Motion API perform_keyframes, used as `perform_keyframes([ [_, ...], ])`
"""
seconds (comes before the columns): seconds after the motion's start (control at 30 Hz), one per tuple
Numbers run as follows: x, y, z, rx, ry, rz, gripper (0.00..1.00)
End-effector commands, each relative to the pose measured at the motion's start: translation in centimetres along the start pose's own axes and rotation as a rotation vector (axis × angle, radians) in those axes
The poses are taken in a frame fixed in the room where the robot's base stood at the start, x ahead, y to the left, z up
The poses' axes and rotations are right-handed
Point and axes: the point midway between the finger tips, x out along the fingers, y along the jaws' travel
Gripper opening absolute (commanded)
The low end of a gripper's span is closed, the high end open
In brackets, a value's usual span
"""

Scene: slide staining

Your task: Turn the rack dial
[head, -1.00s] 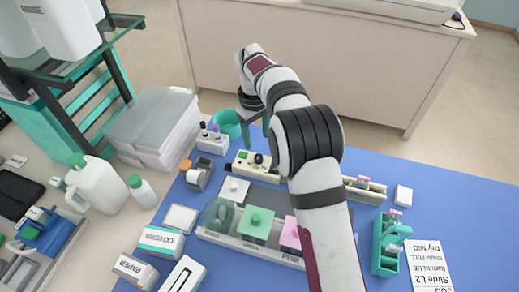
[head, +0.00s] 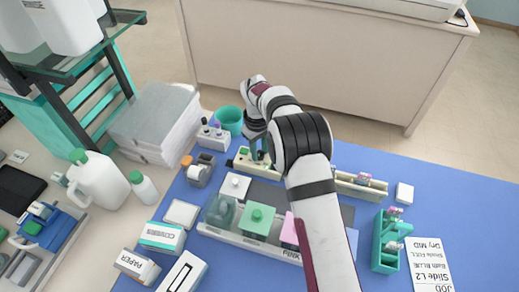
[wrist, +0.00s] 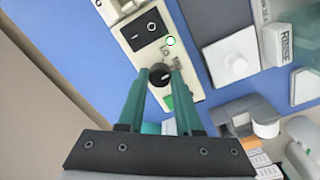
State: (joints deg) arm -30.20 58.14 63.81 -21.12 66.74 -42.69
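The rack dial (wrist: 160,74) is a round black knob with a light pointer mark, on the cream rack base (wrist: 185,75). In the wrist view it sits between the tips of my gripper's two teal fingers (wrist: 160,80). The fingers are apart, one on each side of the dial, with a narrow gap seeming to show; contact is not clear. In the head view my gripper (head: 257,148) is over the left part of the cream rack base (head: 240,165), and the dial is hard to make out there.
A black rocker switch (wrist: 145,31) and a small green-ringed light (wrist: 170,41) are beside the dial. A teal cup (head: 229,120) stands behind the rack. A white-lidded jar (head: 235,186) and a green-lidded jar (head: 257,221) stand in front.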

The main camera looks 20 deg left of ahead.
Motion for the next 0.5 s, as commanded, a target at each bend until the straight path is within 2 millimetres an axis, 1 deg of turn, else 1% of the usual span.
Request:
perform_keyframes([
  [0.03,-0.02,0.02,0.00,0.000,0.000,0.001,0.10],
  [0.1,-0.02,0.02,0.00,0.000,0.000,0.001,0.00],
  [0.33,-0.04,0.03,-0.01,0.003,0.000,0.001,0.00],
  [0.5,-0.04,0.04,-0.02,0.042,-0.002,0.001,0.00],
])
